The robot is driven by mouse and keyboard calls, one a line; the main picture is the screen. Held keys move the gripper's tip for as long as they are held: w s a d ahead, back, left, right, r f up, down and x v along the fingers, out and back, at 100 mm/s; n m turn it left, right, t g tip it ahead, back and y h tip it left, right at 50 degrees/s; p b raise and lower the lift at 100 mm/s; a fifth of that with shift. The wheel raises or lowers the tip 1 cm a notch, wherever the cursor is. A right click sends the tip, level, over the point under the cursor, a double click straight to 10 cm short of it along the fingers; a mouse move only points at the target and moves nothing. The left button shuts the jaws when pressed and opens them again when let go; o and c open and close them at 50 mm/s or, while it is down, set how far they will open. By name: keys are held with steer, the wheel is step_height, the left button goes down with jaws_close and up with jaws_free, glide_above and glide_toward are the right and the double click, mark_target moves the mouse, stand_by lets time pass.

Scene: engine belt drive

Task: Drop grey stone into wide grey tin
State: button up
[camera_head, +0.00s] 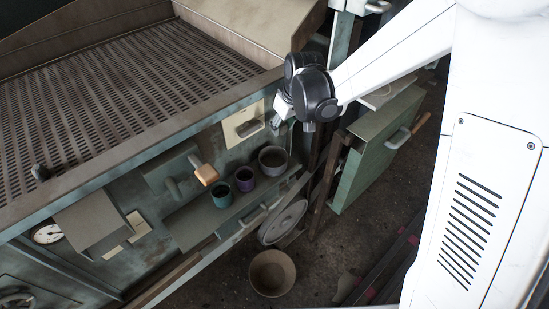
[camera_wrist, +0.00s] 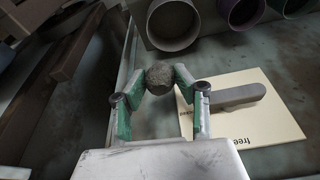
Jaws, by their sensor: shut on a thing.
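My gripper (camera_wrist: 161,80) is shut on a round, dark grey stone (camera_wrist: 160,77), held between its two fingertips in the wrist view. In the head view my gripper (camera_head: 279,117) is above and a little right of the wide grey tin (camera_head: 275,171); the stone cannot be made out there. The tin stands on a narrow shelf, at the right end of a row of tins. In the wrist view the wide grey tin (camera_wrist: 188,44) is at the top, just beyond the stone and apart from it. Its mouth is open.
A purple tin (camera_head: 245,187) and a teal tin (camera_head: 222,202) stand left of the grey one. A pale card with a grey handle-like piece (camera_wrist: 235,97) is right of my gripper in the wrist view. A brown bucket (camera_head: 271,290) is on the floor below.

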steer(key=shift+s+a, duration=0.1)
steer(key=shift+a, duration=0.6)
step_height(320, 180, down, 6)
steer(key=b, duration=0.3)
steer(key=shift+r, duration=0.15)
steer(key=o, duration=1.2)
steer(key=shift+o, duration=0.2)
steer(key=shift+d+r, duration=0.1)
steer(key=v, duration=1.1)
steer(key=shift+r, duration=0.4)
steer(key=shift+d, duration=0.1)
steer(key=shift+s, duration=0.1)
